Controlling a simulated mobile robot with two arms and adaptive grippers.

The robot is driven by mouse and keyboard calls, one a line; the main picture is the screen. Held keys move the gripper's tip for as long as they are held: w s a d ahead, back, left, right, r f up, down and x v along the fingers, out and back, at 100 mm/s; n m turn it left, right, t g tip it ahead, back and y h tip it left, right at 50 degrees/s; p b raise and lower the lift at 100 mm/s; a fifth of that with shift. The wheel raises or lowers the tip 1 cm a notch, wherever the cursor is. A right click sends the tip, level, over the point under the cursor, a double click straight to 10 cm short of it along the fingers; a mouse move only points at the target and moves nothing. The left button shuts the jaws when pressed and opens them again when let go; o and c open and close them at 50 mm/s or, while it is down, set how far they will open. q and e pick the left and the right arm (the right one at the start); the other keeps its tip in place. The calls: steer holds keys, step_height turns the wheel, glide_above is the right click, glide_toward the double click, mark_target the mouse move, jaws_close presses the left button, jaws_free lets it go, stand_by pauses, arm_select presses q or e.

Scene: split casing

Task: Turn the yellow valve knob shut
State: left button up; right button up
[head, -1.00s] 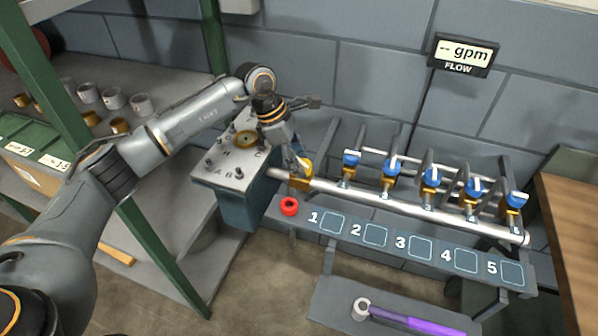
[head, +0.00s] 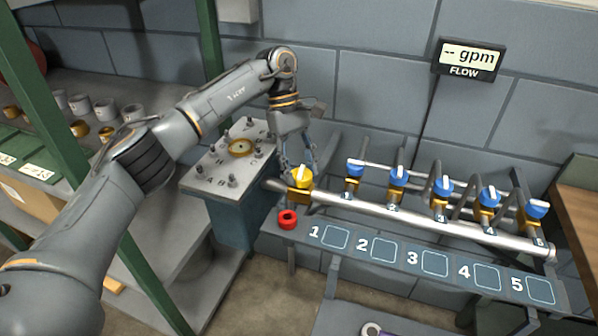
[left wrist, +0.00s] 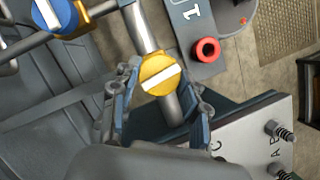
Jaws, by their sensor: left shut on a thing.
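The yellow valve knob (head: 302,178) sits at the left end of the silver pipe and has a white bar across its top. In the left wrist view the knob (left wrist: 161,75) shows its round face, with the white bar slanting up to the right. My left gripper (head: 300,165) is at the knob, coming from behind and above it. In the left wrist view its fingers (left wrist: 158,82) stand on both sides of the knob, shut on it. The exact finger contact is partly hidden. My right gripper is not in view.
Several blue-handled valves (head: 397,177) line the pipe to the right. A red ring (head: 287,219) lies on the shelf left of the numbered squares (head: 335,238). A grey panel box (head: 205,180) stands close on the left. A flow display (head: 468,60) hangs on the wall.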

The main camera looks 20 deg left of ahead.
arm_select(q)
steer(key=shift+f+m+y, duration=0.1)
steer(key=shift+m+y, duration=0.2)
steer(key=shift+m, duration=0.4)
steer(key=shift+g, duration=0.3)
steer(key=o, duration=1.2)
steer(key=shift+c, duration=0.2)
steer(key=v, duration=1.2)
